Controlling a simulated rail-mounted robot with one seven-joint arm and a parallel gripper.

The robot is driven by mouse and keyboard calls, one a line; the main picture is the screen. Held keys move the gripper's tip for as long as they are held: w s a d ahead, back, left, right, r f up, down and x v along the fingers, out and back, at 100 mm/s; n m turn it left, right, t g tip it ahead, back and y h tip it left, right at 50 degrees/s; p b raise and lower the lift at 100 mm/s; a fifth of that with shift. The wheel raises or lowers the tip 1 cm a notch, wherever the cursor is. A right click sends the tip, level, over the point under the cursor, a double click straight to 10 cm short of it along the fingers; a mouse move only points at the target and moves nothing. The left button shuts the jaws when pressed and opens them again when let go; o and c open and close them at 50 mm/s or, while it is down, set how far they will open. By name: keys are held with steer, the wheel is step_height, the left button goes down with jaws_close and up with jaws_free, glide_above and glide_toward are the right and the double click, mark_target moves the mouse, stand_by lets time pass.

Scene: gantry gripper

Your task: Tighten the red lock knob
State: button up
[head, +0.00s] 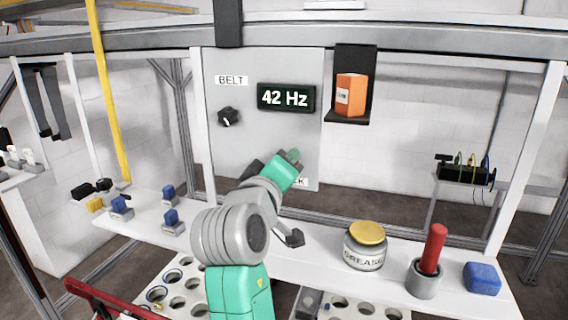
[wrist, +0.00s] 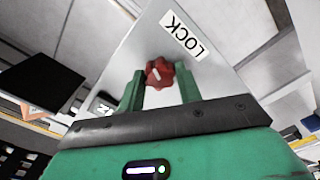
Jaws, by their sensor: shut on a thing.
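The red lock knob (wrist: 158,73) shows in the wrist view, on the grey panel below a LOCK label (wrist: 184,36) that appears upside down there. My gripper (wrist: 160,88) has its two green fingers on either side of the knob and is shut on it. A pale line marks the knob's face. In the head view my gripper (head: 291,160) is at the lower part of the grey panel (head: 240,150), and my arm hides the knob. Part of the LOCK label (head: 301,182) shows beside it.
The panel also bears a black BELT knob (head: 229,117) and a display (head: 286,97) reading 42 Hz. An orange box (head: 350,94) sits on a black holder to the right. On the white shelf stand a grease jar (head: 365,247), a red-handled tool (head: 433,250) and a blue block (head: 482,278).

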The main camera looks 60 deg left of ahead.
steer(key=m+p, duration=0.2)
steer(key=m, duration=1.1)
stand_by(0.5)
steer(key=o, duration=1)
